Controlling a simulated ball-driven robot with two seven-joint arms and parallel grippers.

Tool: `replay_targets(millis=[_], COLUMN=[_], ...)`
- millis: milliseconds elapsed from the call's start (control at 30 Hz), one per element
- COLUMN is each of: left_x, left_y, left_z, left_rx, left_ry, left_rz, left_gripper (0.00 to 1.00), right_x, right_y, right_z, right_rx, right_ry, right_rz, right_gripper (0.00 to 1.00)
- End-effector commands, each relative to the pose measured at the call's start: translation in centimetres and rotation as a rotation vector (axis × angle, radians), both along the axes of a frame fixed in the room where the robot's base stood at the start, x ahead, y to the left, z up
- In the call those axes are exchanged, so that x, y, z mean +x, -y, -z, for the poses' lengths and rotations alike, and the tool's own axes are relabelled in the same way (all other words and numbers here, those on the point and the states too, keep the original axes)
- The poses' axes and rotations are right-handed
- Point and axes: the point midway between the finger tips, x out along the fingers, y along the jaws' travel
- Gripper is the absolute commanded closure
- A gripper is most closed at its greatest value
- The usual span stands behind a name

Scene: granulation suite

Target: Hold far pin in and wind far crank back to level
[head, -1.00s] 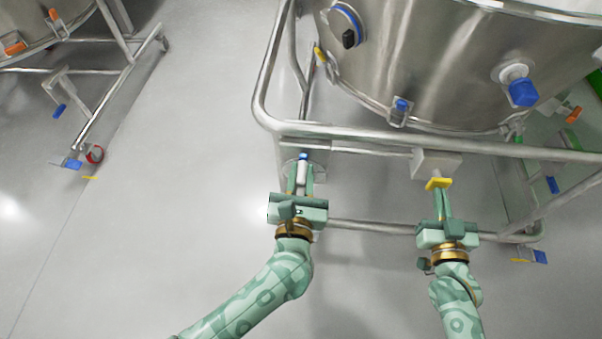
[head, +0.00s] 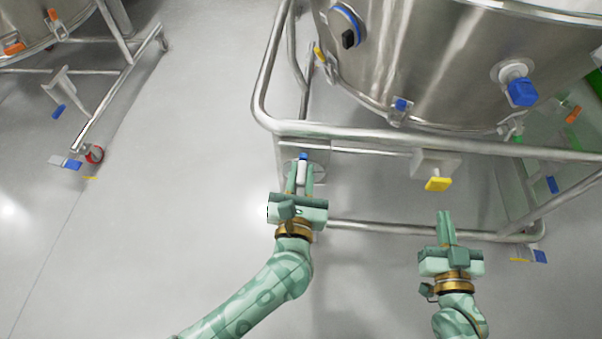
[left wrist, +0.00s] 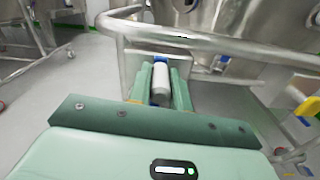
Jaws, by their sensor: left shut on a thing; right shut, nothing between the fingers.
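The handle looks like the crank's grip. In the left wrist view the white handle (left wrist: 161,82) lies between the two green fingers. A yellow knob (head: 438,184), which looks like the pin, sits at the front of a grey box on the frame. It also shows at the right edge of the left wrist view (left wrist: 306,108). My right gripper (head: 445,215) is shut and empty, a little below the knob and apart from it.
A steel tank (head: 440,60) stands in a tubular frame whose upper rail (head: 400,137) runs above both handles. A lower rail (head: 380,227) passes between my grippers. Another wheeled frame (head: 112,105) stands at upper left. The floor between the frames is clear.

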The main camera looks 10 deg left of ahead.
Motion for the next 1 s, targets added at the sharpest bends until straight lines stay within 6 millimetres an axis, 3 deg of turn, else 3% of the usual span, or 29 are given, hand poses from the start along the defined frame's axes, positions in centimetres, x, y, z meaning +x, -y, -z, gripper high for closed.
replay_targets(millis=[67, 100, 167, 200, 533, 1000], left_x=[-0.2, -0.2, -0.1, -0.1, -0.7, -7.4], left_y=[0.1, 0.1, 0.1, 0.1, 0.0, 0.0], left_z=[0.4, 0.4, 0.4, 0.3, 0.2, 0.2], left_rx=[0.0, 0.001, 0.001, 0.001, 0.0, 0.0], left_ry=[-0.009, -0.009, -0.008, -0.007, -0.004, -0.004], left_rz=[0.003, 0.003, 0.002, 0.002, 0.002, 0.002], left_gripper=[1.0, 0.69, 0.52, 0.49, 0.49, 0.49], right_x=[0.0, 0.0, 0.0, 0.0, 0.0, 0.0], right_y=[0.0, 0.0, 0.0, 0.0, 0.0, 0.0], right_z=[0.1, 0.1, 0.1, 0.1, 0.0, 0.0], right_rx=[0.0, 0.0, 0.0, 0.0, 0.0, 0.0], right_ry=[-0.001, -0.001, -0.001, -0.001, 0.0, 0.0], right_rz=[0.0, 0.0, 0.0, 0.0, 0.0, 0.0], right_gripper=[1.0, 1.0, 1.0, 1.0, 1.0, 1.0])
